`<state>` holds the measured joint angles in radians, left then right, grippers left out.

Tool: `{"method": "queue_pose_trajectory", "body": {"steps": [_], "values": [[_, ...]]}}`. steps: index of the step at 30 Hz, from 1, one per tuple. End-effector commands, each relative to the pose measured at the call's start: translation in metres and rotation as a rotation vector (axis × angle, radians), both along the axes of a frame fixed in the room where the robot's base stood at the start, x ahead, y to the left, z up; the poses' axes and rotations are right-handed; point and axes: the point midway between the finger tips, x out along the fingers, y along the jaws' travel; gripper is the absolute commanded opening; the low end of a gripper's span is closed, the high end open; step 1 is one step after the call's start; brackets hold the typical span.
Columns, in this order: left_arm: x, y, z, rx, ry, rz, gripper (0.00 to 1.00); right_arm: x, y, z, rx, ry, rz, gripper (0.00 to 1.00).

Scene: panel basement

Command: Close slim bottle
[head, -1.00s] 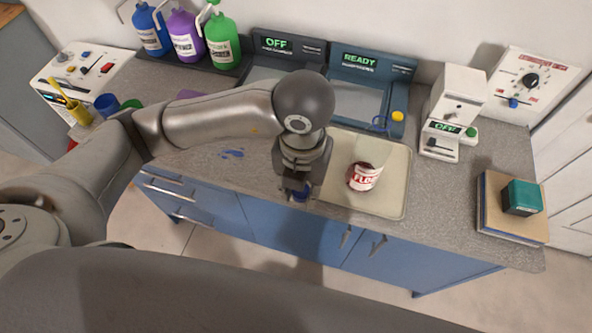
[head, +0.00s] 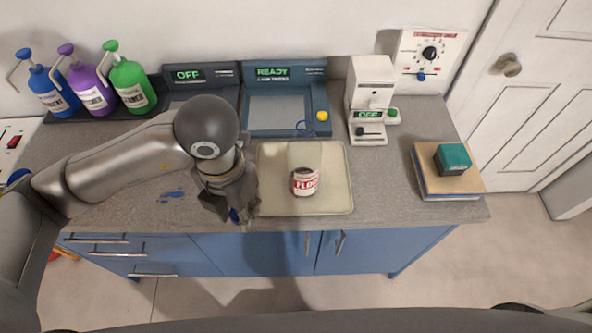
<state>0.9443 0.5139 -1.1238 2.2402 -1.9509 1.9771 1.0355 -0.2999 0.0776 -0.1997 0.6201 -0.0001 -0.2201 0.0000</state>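A slim bottle (head: 304,178) with a pale, see-through upper part and a red and white label stands upright on a cream tray (head: 335,200). I see no cap on its top. My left gripper (head: 236,216) points down over the counter's front edge, left of the bottle and apart from it. A small blue piece (head: 235,216), which looks like a cap, shows between its fingertips, and the fingers look closed on it. The wrist hides part of the tray's left side. My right gripper is not in view.
Behind the tray stand a machine reading READY (head: 285,105) and another reading OFF (head: 190,85). A white device (head: 368,95) is at the back right. Pump bottles (head: 130,85) stand at the back left. A teal block (head: 453,158) rests on boards (head: 430,185) at the right.

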Motion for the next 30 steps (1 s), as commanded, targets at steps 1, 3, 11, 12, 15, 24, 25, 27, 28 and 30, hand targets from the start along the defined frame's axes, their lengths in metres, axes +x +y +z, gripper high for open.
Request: {"method": "queue_pose_trajectory", "body": {"steps": [1, 3, 11, 12, 15, 24, 25, 27, 28, 30], "values": [[0.002, 0.004, 0.001, 0.002, -0.001, -0.083, 0.22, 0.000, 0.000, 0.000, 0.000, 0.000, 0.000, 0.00], [0.004, 0.010, 0.001, 0.005, 0.001, -0.209, 0.22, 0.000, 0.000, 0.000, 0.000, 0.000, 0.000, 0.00], [0.012, 0.028, 0.004, 0.006, 0.010, -0.674, 0.22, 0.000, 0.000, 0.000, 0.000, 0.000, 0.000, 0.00], [0.013, 0.031, 0.004, 0.005, 0.011, -0.746, 0.22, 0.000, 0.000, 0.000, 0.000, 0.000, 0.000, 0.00], [0.015, 0.038, 0.005, 0.004, 0.014, -0.925, 0.22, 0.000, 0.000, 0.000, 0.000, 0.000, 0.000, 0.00], [0.022, 0.060, 0.010, 0.001, 0.020, -1.457, 0.22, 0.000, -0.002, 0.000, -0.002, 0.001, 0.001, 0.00], [0.023, 0.062, 0.011, 0.000, 0.021, -1.510, 0.22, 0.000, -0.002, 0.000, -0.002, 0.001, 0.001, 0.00], [0.024, 0.067, 0.012, -0.002, 0.022, -1.635, 0.22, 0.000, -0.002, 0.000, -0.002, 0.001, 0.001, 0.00], [0.025, 0.069, 0.013, -0.002, 0.021, -1.688, 0.22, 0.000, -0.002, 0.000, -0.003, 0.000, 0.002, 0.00], [0.026, 0.073, 0.014, -0.003, 0.022, -1.812, 0.22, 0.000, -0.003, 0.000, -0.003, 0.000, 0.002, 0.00]]}}
